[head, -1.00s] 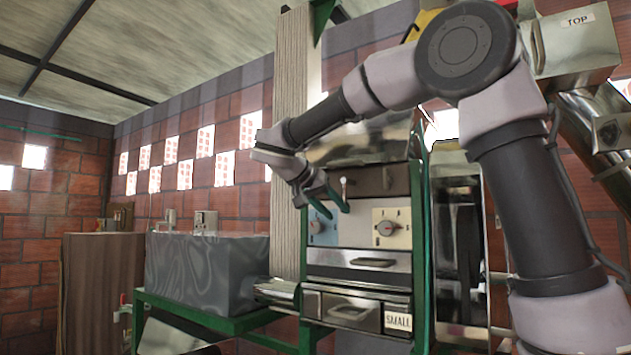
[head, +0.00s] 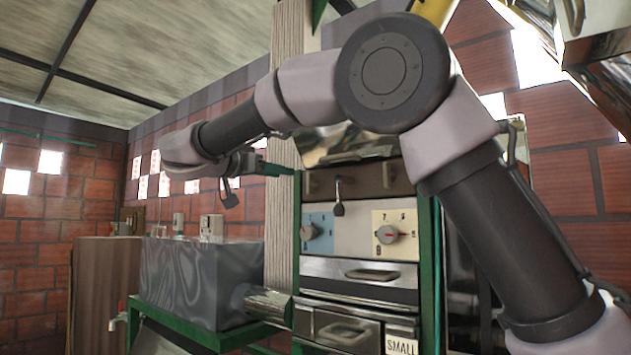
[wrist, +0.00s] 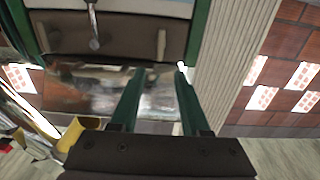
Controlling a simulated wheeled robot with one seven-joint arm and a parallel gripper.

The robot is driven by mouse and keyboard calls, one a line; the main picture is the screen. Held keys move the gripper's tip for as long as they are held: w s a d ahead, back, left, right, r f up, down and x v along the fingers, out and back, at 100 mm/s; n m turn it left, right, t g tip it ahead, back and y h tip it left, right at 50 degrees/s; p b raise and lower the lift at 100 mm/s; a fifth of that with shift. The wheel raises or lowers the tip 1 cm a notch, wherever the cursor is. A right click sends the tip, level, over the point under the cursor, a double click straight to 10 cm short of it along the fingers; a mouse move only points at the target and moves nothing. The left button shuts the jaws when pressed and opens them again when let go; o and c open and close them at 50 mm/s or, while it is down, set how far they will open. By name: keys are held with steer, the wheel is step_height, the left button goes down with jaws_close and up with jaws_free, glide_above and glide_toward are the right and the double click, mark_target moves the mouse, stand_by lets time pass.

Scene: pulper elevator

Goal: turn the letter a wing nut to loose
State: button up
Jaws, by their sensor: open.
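A brown plate (head: 362,180) on the machine front carries two small upright pieces, perhaps wing nuts, one at left (head: 312,184) and one at right (head: 392,173). No letter A is legible on either. The plate shows upside down at the top of the wrist view (wrist: 120,35), with the two pieces at its ends (wrist: 53,40) (wrist: 161,44). A metal lever (head: 338,205) hangs between them. My gripper (wrist: 158,72) is open and empty, its green fingers apart. In the head view my gripper (head: 255,180) is left of the plate, touching nothing visible.
Below the plate are a blue dial (head: 309,232), a cream dial (head: 388,234) and handled drawers (head: 360,273). A green post (head: 427,265) and a ribbed pale column (head: 285,125) flank the machine. A grey tank (head: 200,280) stands at left.

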mark_target(307, 178)
steer(key=x, duration=1.1)
steer(key=shift+c, duration=0.3)
jaws_close()
